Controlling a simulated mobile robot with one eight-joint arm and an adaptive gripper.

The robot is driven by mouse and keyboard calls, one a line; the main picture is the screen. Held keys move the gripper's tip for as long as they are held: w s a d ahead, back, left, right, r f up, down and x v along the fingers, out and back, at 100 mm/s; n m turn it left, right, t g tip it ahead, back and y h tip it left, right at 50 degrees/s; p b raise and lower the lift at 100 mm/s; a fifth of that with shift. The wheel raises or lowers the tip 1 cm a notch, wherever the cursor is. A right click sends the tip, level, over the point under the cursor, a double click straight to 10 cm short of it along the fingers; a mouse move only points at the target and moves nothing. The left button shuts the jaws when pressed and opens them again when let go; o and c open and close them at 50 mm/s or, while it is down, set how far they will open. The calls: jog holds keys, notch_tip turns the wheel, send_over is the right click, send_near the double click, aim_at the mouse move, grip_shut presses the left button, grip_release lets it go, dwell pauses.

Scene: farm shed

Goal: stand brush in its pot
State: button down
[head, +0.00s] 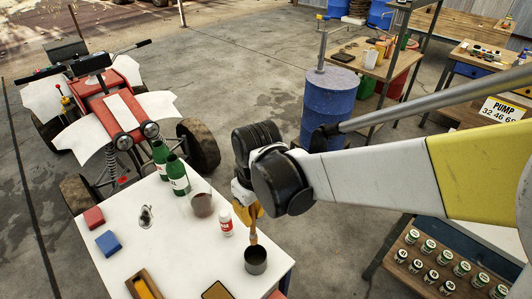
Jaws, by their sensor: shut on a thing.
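The brush (253,230) hangs upright below my gripper (250,214), which is shut on it and partly hidden by my own wrist. The brush's lower end is right over the small dark metal pot (256,262), at or just inside its mouth; I cannot tell how deep it reaches. The pot stands upright near the right edge of the white table (185,245).
Close by on the table are a white bottle with a red label (227,224), a brown jar (202,205) and green bottles (178,178). Red (94,218) and blue (108,243) blocks lie left. A wooden tray (143,284) is at the front. A blue barrel (328,108) stands behind.

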aim_at(253, 238)
jog(key=shift+f+b, duration=4.5)
jog(key=shift+f, duration=1.3)
jog(key=c, duration=1.5)
grip_release()
jog(key=shift+o, duration=0.2)
notch_tip(253, 238, up, 12)
jog(key=d, duration=0.1)
jog(key=shift+s, duration=0.45)
